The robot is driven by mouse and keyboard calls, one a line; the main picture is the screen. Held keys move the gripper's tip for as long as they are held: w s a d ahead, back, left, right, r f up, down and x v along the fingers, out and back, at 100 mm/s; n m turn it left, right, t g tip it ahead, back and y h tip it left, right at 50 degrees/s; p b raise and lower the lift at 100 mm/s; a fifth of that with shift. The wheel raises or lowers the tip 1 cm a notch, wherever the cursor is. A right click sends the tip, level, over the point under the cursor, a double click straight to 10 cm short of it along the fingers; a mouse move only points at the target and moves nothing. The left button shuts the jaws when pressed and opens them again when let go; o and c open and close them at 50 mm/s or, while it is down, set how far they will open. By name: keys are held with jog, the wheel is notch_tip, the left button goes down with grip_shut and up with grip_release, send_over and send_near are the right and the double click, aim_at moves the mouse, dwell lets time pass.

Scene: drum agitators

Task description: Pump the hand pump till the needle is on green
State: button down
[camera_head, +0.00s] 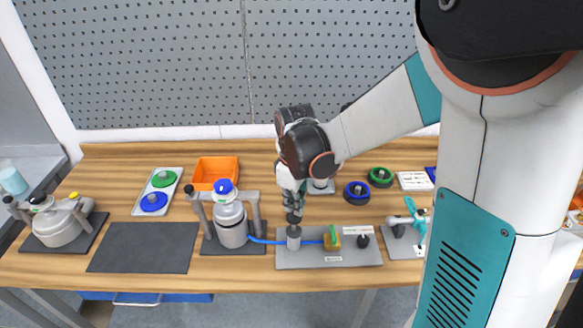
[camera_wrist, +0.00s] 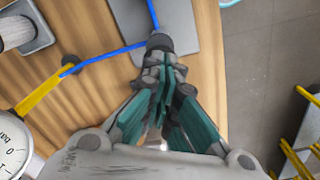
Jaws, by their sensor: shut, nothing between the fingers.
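The hand pump (camera_head: 294,241) is a short grey cylinder on a grey base plate (camera_head: 300,262) near the front of the bench. My gripper (camera_head: 293,217) points down right above it, fingers closed together. In the wrist view the fingertips of my gripper (camera_wrist: 160,68) are at the dark top of the pump (camera_wrist: 159,42); I cannot tell whether they touch it. A round white gauge marked "bar" (camera_wrist: 12,146) is cut off at the lower left of the wrist view; its needle and any green zone cannot be made out.
A blue hose (camera_head: 262,240) runs from the pump to a metal drum (camera_head: 231,225) on the left. A brass block (camera_head: 332,242) with a green lever stands right of the pump. An orange bin (camera_head: 215,170) and blue and green rings (camera_head: 357,192) lie behind. A dark mat (camera_head: 140,247) is bare.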

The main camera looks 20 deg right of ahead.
aim_at(294, 216)
jog(key=shift+f, duration=0.1)
jog(key=shift+f+b, duration=2.5)
jog(key=shift+f, duration=0.45)
jog(key=shift+r+p, duration=2.2)
jog(key=shift+r, duration=0.9)
jog(key=shift+f, duration=0.2)
jog(key=shift+f+b, duration=2.5)
jog(key=shift+f, duration=0.4)
jog(key=shift+r+p, duration=2.2)
jog(key=shift+r, duration=0.85)
jog(key=shift+r, duration=0.1)
